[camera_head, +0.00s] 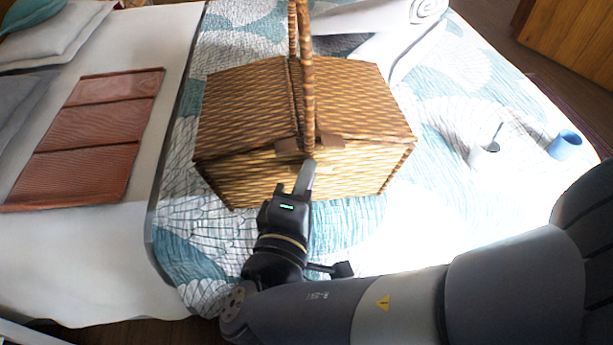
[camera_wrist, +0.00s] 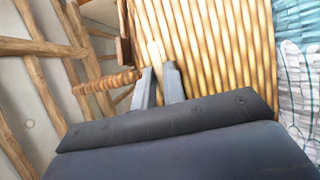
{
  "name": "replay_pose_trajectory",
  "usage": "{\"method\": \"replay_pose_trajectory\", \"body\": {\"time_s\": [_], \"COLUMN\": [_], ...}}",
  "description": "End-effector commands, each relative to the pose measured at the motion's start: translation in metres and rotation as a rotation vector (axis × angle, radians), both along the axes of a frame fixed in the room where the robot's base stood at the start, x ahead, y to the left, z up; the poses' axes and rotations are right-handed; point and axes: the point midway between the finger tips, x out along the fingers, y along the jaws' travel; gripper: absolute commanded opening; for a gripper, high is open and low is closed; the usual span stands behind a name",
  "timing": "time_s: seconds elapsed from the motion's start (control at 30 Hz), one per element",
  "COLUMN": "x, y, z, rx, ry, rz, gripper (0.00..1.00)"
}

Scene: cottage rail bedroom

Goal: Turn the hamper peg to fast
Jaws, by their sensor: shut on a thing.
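The wicker hamper (camera_head: 362,100) stands on the bed with both lid halves down and its tall handle (camera_head: 306,75) upright. Brown leather tabs (camera_head: 288,147) hang at the front edge of the lid, beside the handle's foot. My gripper (camera_head: 309,166) is at the hamper's front, just below the tabs. In the wrist view, my gripper (camera_wrist: 160,76) is shut on a pale wooden peg (camera_wrist: 155,51) by the woven front wall (camera_wrist: 215,50). The fingers hide part of the peg, and in the head view they cover it. I cannot tell its exact angle.
The hamper rests on a teal and white patterned quilt (camera_head: 460,120). A blue cup (camera_head: 565,145) and a white cup (camera_head: 483,155) stand to the right. A reddish folded panel (camera_head: 95,135) lies at left. A rolled white mat (camera_head: 385,35) lies behind the hamper.

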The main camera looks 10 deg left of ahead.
Motion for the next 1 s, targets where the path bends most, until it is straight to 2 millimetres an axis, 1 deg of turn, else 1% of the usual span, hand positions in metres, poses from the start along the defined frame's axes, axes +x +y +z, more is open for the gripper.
{"method": "replay_pose_trajectory", "body": {"time_s": [0.17,0.37,0.57,1.0], "x": [0.0000,0.0000,0.0000,0.0005], "y": [0.0000,-0.0002,-0.0004,-0.0023], "z": [-0.0008,-0.0018,-0.0033,-0.0060], "rx": [-0.018,-0.095,-0.242,-0.649], "ry": [-0.003,-0.021,-0.056,-0.153], "rz": [0.000,0.000,-0.001,0.000], "gripper": [0.00,0.00,0.00,0.00]}}
